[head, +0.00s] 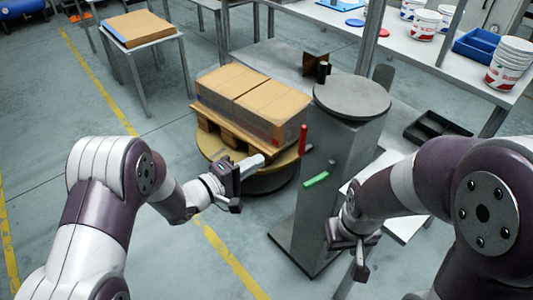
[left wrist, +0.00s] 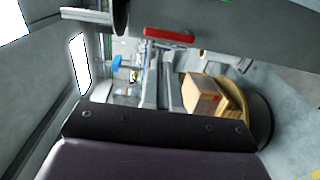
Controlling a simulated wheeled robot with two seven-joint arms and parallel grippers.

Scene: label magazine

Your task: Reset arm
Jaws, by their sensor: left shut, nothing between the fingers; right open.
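My left gripper (head: 232,190) is shut and empty. It hangs over the floor in front of the round turntable (head: 262,180), to the left of the grey pillar (head: 345,150). My right gripper (head: 358,258) is open and empty, low at the right side of the pillar's base. A red handle (head: 303,140) and a green handle (head: 317,180) stick out at the pillar's left side. The red handle also shows in the left wrist view (left wrist: 167,35). No gripper touches a handle.
Cardboard boxes (head: 252,100) sit on a wooden pallet on the turntable. A black tray (head: 435,130) lies behind the right arm. A workbench (head: 410,50) with white buckets stands at the back right. Open floor (head: 60,120) lies to the left.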

